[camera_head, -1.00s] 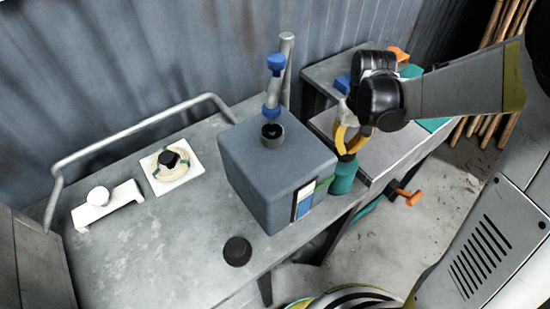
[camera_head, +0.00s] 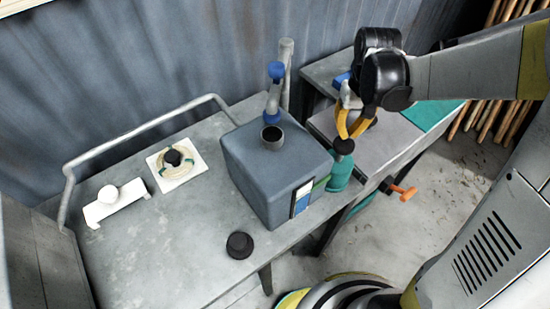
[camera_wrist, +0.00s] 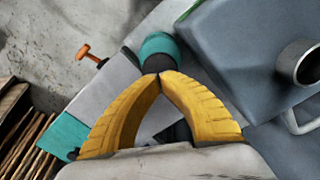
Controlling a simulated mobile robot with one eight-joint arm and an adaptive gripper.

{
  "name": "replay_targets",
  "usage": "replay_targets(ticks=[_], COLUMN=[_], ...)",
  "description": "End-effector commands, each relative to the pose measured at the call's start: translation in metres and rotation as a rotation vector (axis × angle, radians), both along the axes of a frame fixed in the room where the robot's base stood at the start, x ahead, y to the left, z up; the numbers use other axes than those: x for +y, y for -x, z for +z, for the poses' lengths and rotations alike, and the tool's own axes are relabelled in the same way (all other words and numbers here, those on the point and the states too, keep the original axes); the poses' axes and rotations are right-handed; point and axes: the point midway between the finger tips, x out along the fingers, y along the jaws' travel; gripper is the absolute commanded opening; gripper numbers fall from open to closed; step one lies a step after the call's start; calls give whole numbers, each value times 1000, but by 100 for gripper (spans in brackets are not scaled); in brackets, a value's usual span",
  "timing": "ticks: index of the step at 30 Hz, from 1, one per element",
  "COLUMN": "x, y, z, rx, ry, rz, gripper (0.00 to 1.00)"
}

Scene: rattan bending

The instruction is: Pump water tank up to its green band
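The water tank (camera_head: 262,170) is a blue-grey box on the grey bench, with an open dark filler neck (camera_head: 272,136) on top. A gauge strip (camera_head: 302,196), white above and blue below, shows on its side; its green band cannot be made out clearly. A teal pump cylinder (camera_head: 341,177) with a black knob (camera_head: 343,146) stands at the tank's right side. My gripper (camera_head: 347,136) is right over the knob, its yellow fingertips together. In the wrist view, the fingertips (camera_wrist: 160,75) meet in front of the knob (camera_wrist: 158,63); whether they touch it is unclear.
A blue-ended faucet (camera_head: 274,85) stands behind the filler neck. A black cap (camera_head: 239,245), a round gauge on a white plate (camera_head: 176,174) and a white bracket with a ball (camera_head: 114,203) sit on the bench. An orange-handled valve (camera_head: 404,192) juts out at right.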

Motion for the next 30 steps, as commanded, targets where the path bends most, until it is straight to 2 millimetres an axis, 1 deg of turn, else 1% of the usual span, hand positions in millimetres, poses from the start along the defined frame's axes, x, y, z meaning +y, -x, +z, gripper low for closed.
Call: replay_targets(ticks=[11,14,27,30], x=[0,0,0,0], y=[0,0,0,0], z=[2,9,57,61], rx=[0,0,0,0], ry=[0,0,0,0], rz=[0,0,0,0], gripper=[0,0,0,0])
